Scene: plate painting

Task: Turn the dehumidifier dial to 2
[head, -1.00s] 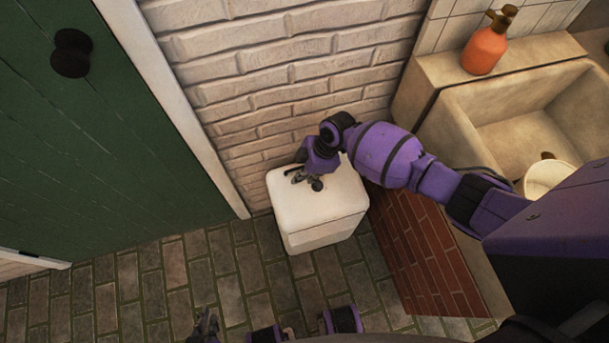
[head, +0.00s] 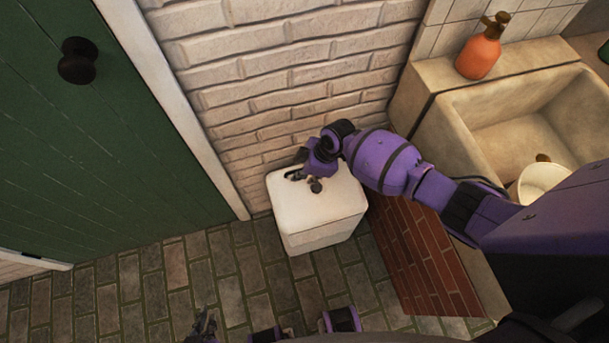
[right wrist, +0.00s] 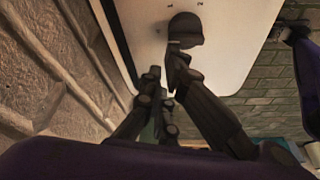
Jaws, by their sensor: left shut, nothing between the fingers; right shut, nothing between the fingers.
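The dehumidifier (head: 322,222) is a white box on the floor against the brick wall. Its dark round dial (head: 316,186) sits on the top; in the right wrist view the dial (right wrist: 186,28) is near the top middle. Small marks, seemingly 1 and 2, are printed beyond it. The dial's setting is not clear. My right gripper (head: 296,176) is shut and empty, low over the top beside the dial. In the right wrist view one finger of the right gripper (right wrist: 165,66) reaches the dial's near edge; contact is unclear. My left gripper (head: 205,323) is shut and empty at the bottom edge.
The brick wall (head: 265,65) rises close behind the dehumidifier. A green door (head: 90,150) is at left. A stone sink (head: 515,125) with an orange bottle (head: 481,50) and a white container (head: 543,182) is at right. Paved floor (head: 170,265) in front is open.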

